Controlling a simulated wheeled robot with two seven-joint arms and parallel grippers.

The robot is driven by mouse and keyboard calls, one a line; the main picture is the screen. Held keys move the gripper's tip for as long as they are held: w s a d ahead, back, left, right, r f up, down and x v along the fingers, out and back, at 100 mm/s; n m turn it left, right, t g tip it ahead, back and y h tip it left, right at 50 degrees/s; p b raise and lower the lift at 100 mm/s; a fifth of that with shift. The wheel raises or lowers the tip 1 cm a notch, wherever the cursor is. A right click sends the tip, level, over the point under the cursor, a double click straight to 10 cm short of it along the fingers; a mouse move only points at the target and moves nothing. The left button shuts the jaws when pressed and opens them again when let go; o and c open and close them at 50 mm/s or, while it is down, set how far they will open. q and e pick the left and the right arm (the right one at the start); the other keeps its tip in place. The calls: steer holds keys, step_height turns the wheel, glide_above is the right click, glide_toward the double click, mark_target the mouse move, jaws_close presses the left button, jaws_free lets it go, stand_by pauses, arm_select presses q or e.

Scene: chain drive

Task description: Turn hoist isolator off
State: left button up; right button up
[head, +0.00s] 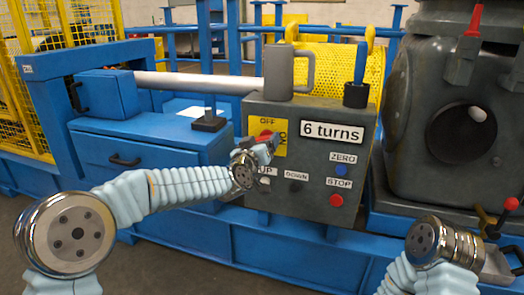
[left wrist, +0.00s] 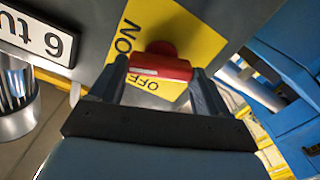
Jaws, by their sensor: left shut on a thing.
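The hoist isolator is a red handle (head: 265,136) on a yellow plate (head: 271,121) marked OFF and ON, on the front of a grey control box. In the left wrist view the red handle (left wrist: 160,67) lies crosswise between both fingers, with its round hub behind it. I cannot tell which word it points at. My left gripper (head: 262,146) is shut on this handle; its fingers (left wrist: 160,85) touch the handle's ends. My right gripper (head: 497,262) is at the lower right, away from the box, partly cut off by the frame; its jaw opening is unclear.
The box also carries a "6 turns" sign (head: 331,131), a blue ZERO button (head: 341,170), a red STOP button (head: 336,200) and UP and DOWN buttons. A grey mug (head: 278,72) and a blue-handled tool (head: 359,62) stand on top. A dark machine housing (head: 420,150) is at right.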

arm_select(q)
steer(key=shift+a+f+n+b, duration=0.15)
steer(key=shift+n+b, duration=1.95)
steer(key=shift+n, duration=1.35)
steer(key=shift+a+f+n+b, duration=0.1)
steer(key=shift+n+b, duration=1.95)
steer(key=shift+n, duration=1.4)
steer(key=o, duration=1)
steer(key=shift+d, duration=0.1)
